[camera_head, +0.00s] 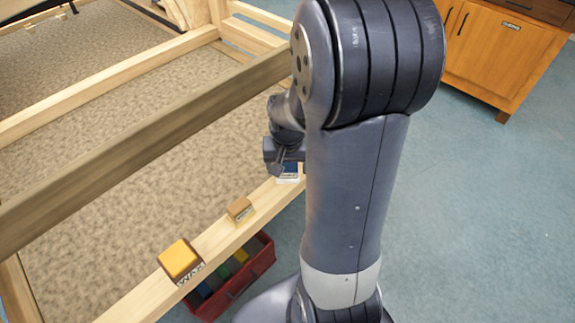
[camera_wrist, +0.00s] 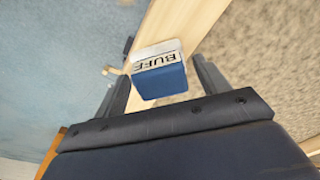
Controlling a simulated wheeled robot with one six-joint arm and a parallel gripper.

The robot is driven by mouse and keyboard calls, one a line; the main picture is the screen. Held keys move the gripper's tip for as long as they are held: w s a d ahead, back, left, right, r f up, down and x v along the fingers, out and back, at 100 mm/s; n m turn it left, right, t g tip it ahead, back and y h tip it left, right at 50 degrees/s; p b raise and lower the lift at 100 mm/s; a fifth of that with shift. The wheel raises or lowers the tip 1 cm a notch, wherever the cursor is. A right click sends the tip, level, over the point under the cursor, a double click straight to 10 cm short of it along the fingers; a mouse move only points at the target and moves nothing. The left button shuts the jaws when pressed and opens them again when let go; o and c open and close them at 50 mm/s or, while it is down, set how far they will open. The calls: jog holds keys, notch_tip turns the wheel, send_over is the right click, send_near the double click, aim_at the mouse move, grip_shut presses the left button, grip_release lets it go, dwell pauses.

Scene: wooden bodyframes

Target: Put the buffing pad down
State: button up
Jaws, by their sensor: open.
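The buffing pad (camera_head: 289,172), a blue block with a white base marked BUFF, rests on the pale wooden rail (camera_head: 138,298). It also shows in the wrist view (camera_wrist: 160,80), with the rail (camera_wrist: 178,25) beneath it. My gripper (camera_head: 284,156) is at the pad, and my arm partly hides this spot in the head view. In the wrist view my gripper (camera_wrist: 162,84) is open, with one finger on each side of the pad and visible gaps between.
A darker beam (camera_head: 130,142) crosses behind. A wooden cabinet (camera_head: 500,55) stands at the back right.

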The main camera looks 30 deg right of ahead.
aim_at(287, 165)
notch_tip(287, 165, up, 12)
jog(key=s+p, duration=0.1)
jog(key=p, duration=0.1)
jog(key=shift+s+a, duration=0.15)
jog(key=shift+a, duration=0.15)
jog(key=f, duration=0.4)
jog(key=f+b, duration=0.1)
jog(key=f, duration=0.3)
jog(key=w+f+b, duration=0.1)
jog(key=f, duration=0.3)
jog(key=shift+w+d+f, duration=0.1)
jog(key=shift+d, duration=0.2)
notch_tip(287, 165, up, 2)
jog(key=shift+r+p, duration=0.25)
jog(key=shift+p, duration=0.05)
jog(key=shift+r, duration=0.7)
